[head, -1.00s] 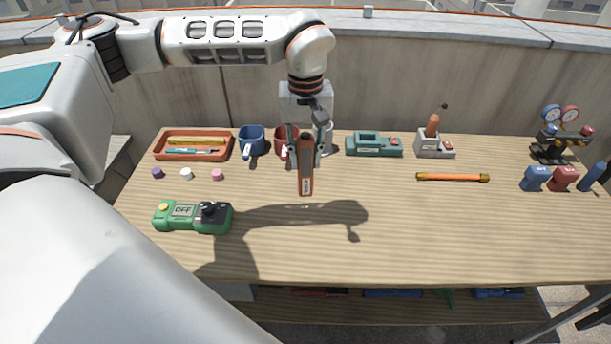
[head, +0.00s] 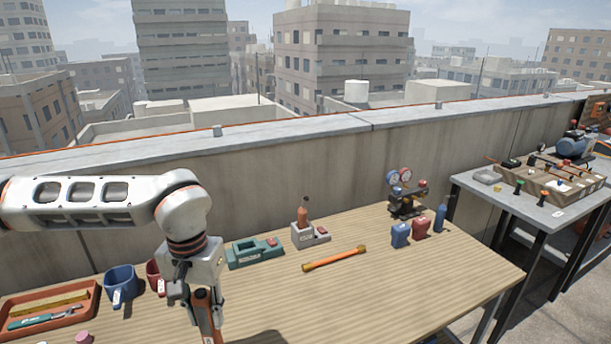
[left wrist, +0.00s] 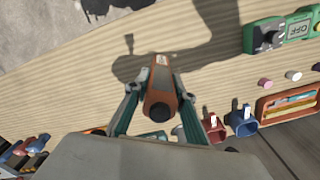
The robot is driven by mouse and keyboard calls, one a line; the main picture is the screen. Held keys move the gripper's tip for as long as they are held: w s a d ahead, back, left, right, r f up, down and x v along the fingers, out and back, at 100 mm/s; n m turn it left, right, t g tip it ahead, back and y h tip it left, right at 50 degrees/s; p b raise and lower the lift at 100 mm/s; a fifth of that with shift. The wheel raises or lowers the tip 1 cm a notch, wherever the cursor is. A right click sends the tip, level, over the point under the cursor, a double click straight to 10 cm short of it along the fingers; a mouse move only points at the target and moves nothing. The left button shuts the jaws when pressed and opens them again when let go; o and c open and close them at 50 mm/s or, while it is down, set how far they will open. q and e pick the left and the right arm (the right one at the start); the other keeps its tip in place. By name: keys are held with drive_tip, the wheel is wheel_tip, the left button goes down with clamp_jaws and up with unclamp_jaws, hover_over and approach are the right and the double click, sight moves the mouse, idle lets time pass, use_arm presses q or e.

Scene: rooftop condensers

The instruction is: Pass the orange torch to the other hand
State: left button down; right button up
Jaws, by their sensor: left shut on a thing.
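My left gripper (head: 203,297) comes in from the left and points down at the lower edge of the head view. It is shut on the orange torch (head: 209,322), whose lower end is cut off there. In the left wrist view the orange torch (left wrist: 159,104), with a grey face and a pale label, sits between the two fingers of the left gripper (left wrist: 161,88). It is held above the wooden bench (head: 400,290). My right gripper is in neither view.
An orange tray (head: 45,312), a blue mug (head: 121,286), a teal tool (head: 254,251), a grey holder (head: 310,236) and an orange rod (head: 335,259) lie on the bench. A gauge set (head: 406,195) stands at the back.

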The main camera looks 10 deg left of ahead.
use_arm(q)
drive_tip(key=shift+s+d+f, duration=0.1)
drive_tip(key=shift+f, duration=0.05)
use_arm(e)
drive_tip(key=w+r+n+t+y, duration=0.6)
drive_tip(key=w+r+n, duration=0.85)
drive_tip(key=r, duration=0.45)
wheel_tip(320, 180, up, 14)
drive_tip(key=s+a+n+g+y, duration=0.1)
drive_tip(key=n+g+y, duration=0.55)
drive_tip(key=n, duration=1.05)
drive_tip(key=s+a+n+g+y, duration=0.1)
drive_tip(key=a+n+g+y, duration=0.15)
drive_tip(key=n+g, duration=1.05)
use_arm(q)
drive_tip(key=w+d+r, duration=0.1)
drive_tip(key=d+r, duration=0.1)
drive_tip(key=d, duration=1.3)
drive_tip(key=w+d+r+m, duration=0.1)
drive_tip(key=d+r, duration=0.2)
drive_tip(key=d, duration=1.3)
drive_tip(key=shift+w+r, duration=0.3)
drive_tip(key=shift+w, duration=0.05)
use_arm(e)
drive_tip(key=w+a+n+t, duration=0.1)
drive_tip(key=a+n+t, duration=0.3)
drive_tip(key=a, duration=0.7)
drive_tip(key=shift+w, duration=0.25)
